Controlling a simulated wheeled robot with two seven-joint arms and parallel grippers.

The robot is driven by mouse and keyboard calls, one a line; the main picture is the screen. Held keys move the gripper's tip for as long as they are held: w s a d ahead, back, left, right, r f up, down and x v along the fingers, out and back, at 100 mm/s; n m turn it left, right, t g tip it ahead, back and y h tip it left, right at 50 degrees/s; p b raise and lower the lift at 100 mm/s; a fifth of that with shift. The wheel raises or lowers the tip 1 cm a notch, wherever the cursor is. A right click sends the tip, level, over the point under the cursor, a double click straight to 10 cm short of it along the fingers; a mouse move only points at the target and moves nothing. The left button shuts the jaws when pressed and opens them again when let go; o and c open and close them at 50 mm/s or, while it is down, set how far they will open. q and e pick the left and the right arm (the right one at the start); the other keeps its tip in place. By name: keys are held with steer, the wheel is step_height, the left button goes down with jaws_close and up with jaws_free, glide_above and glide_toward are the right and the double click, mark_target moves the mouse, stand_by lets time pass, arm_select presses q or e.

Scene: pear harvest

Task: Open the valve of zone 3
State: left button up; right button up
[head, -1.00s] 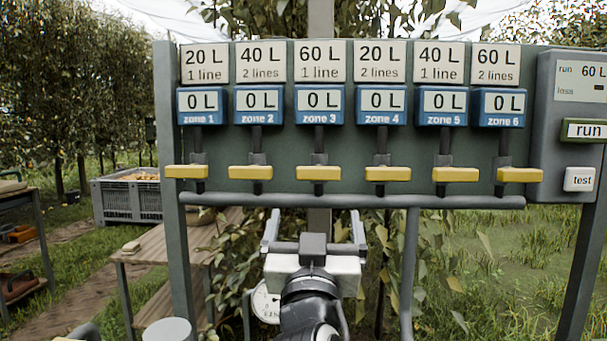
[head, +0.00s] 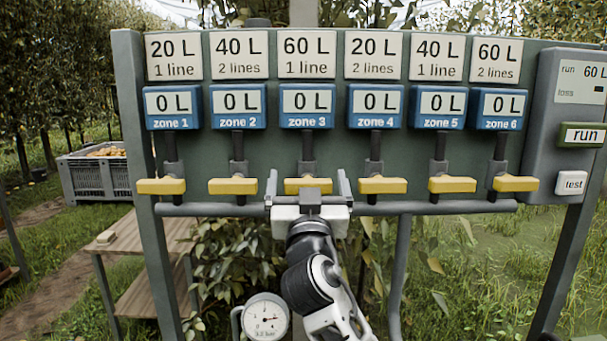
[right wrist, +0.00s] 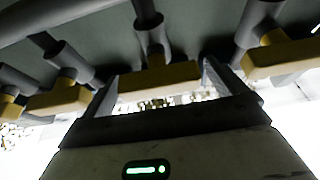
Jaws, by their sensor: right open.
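The zone 3 valve has a yellow crosswise handle (head: 307,185) on a dark pipe, under a blue meter (head: 309,106) reading 0 L and a card saying 60 L, 1 line. My right gripper (head: 308,180) is open in front of this handle, its two fingers apart on either side. In the right wrist view the yellow handle (right wrist: 158,80) lies between or just beyond the fingertips (right wrist: 160,85). I cannot tell whether the fingers touch it. My left gripper is not in view.
Yellow handles of zone 2 (head: 233,186) and zone 4 (head: 382,185) flank it closely, all crosswise. A grey rail (head: 420,207) runs below. A control box with a run button (head: 583,135) stands right. A pressure gauge (head: 265,318) hangs low; a wooden table (head: 125,240) stands left.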

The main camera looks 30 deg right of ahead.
steer(key=c, duration=1)
